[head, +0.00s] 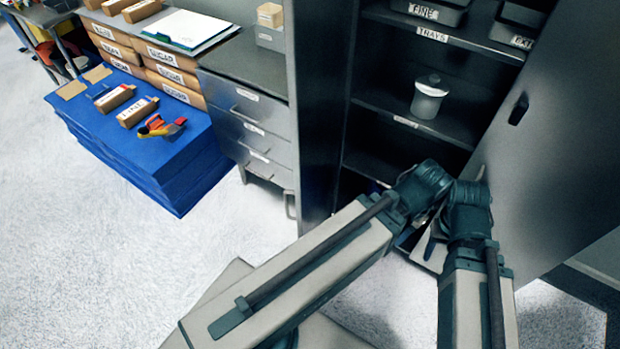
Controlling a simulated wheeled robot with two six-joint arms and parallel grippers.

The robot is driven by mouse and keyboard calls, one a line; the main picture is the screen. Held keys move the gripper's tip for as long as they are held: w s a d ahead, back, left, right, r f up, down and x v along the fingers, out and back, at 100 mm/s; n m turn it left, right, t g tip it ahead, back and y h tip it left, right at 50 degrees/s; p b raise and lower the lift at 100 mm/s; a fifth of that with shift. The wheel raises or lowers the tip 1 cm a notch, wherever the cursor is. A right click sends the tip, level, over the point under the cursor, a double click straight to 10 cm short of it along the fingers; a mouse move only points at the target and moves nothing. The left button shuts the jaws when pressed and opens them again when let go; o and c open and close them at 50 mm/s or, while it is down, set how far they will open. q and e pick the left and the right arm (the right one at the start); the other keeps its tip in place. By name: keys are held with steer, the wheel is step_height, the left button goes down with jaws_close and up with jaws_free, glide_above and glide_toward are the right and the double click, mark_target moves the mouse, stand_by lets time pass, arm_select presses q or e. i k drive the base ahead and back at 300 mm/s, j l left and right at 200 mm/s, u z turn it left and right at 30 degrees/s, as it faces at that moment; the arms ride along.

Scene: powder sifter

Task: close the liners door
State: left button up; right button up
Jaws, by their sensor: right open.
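A tall grey cabinet stands open in the head view. Its large grey door (565,150) swings out on the right, with a black handle (519,109) near its free edge. No label reading liners can be made out. My right gripper (432,246) is low in front of the cabinet opening, left of the door, and partly hidden by my wrists. It is open and holds nothing that I can see. Whether it touches the door cannot be told. My left arm comes in from the lower left and its wrist overlaps the right one. My left gripper is hidden.
The cabinet shelves hold a white lidded jar (429,97) and dark bins (430,10) above a TRAYS label. A grey drawer unit (255,120) stands left of the cabinet. A blue platform (150,160) with boxes is further left. The pale floor (90,260) at lower left is clear.

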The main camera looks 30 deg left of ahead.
mark_target(316, 33)
steer(key=k+j, duration=0.65)
steer(key=j, duration=1.15)
steer(key=k+u, duration=0.55)
steer(key=i, duration=0.1)
